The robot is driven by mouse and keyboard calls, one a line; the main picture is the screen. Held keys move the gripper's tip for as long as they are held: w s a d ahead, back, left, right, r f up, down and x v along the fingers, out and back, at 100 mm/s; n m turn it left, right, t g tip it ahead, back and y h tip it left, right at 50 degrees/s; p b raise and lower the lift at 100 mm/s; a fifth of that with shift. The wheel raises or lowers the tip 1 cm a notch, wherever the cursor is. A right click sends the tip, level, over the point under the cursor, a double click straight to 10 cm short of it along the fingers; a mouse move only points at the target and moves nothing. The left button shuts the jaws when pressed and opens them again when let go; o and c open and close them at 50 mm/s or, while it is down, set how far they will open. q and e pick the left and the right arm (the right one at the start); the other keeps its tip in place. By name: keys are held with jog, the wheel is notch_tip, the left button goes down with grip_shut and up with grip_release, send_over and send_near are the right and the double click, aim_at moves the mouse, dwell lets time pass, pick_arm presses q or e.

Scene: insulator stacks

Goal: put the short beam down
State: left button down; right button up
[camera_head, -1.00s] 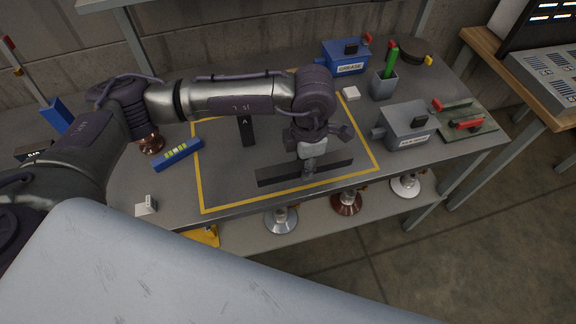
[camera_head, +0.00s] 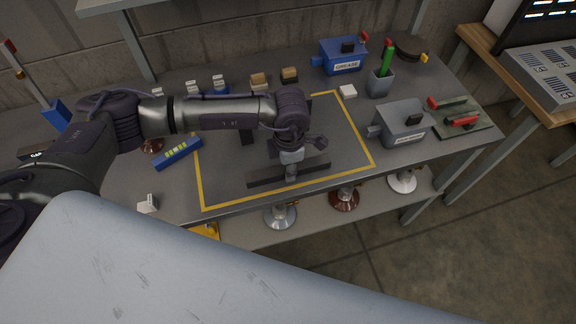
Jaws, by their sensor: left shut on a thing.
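The short beam (camera_head: 265,178), a dark flat bar, lies crosswise near the front line of the yellow outline (camera_head: 273,192) on the grey bench. My left gripper (camera_head: 291,170) points down and is shut on the middle of the beam. The beam looks level and at or very near the bench top; I cannot tell whether it touches. A second dark piece (camera_head: 247,138) lies inside the outline behind it, partly hidden by my left arm. My right gripper is not in view.
A blue level (camera_head: 178,154) lies left of the outline. A blue grease box (camera_head: 342,57), a grey cup (camera_head: 380,83) and a grey box (camera_head: 404,123) stand to the right. Small blocks (camera_head: 258,82) line the back. Insulators (camera_head: 281,215) stand on the shelf below.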

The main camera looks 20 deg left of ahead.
pick_arm(q)
jog(key=c, duration=0.8)
grip_release()
jog(key=shift+c, duration=0.2)
jog(key=shift+r, duration=0.1)
jog(key=shift+r, duration=0.2)
notch_tip(320, 180, up, 12)
jog(key=b, duration=0.2)
jog(key=shift+f, duration=0.15)
jog(key=shift+d, duration=0.1)
